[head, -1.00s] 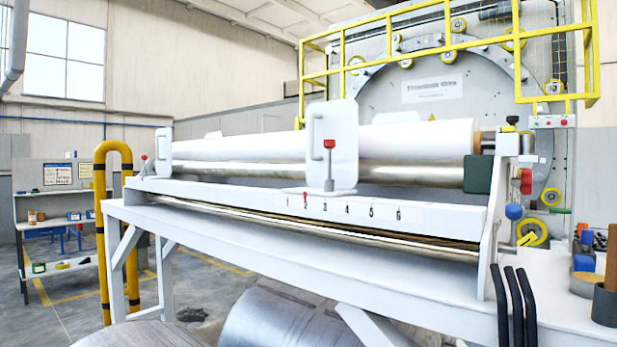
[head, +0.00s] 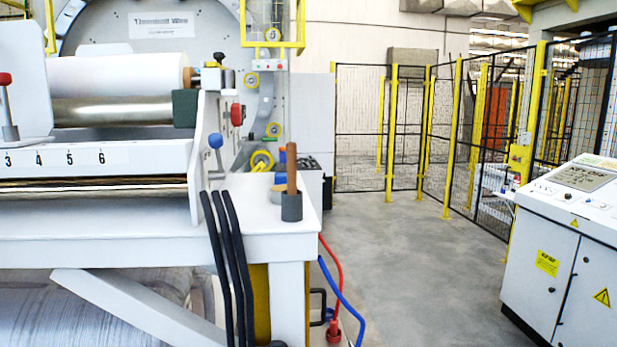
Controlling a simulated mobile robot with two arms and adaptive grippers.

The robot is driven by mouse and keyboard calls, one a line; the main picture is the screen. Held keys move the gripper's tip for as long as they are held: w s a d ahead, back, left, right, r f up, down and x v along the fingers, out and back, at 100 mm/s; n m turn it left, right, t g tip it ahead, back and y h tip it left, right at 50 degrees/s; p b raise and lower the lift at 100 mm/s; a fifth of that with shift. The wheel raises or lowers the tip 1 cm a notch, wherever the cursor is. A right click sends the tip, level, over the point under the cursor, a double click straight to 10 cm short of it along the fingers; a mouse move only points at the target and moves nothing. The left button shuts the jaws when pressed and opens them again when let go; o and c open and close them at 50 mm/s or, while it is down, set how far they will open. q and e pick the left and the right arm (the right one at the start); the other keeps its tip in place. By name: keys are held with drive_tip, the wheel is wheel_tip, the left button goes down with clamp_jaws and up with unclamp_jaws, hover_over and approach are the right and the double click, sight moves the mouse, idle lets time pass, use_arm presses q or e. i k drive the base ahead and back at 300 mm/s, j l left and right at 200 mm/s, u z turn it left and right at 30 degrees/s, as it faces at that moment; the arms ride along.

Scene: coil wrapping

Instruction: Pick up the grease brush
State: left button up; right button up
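A brown upright handle (head: 291,168), which looks like the grease brush, stands in a dark grey cup (head: 291,207). The cup is on the right end of the white machine table (head: 262,215). The lower end of the handle is inside the cup, so any bristles are hidden. Neither of my grippers shows in the head view.
Black hoses (head: 233,255) hang over the table's front edge. A control console (head: 555,250) stands at the right. Grey floor (head: 420,270) between table and console is clear, with a yellow-posted fence (head: 390,135) behind.

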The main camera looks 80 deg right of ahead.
sight(291, 148)
drive_tip(key=z, duration=2.3)
drive_tip(key=i+l+u, duration=0.1)
drive_tip(key=u, duration=0.35)
drive_tip(key=i+l+u, duration=0.1)
drive_tip(key=l+u, duration=0.2)
drive_tip(key=u, duration=0.15)
drive_tip(key=l+u, duration=0.2)
drive_tip(key=u, duration=0.25)
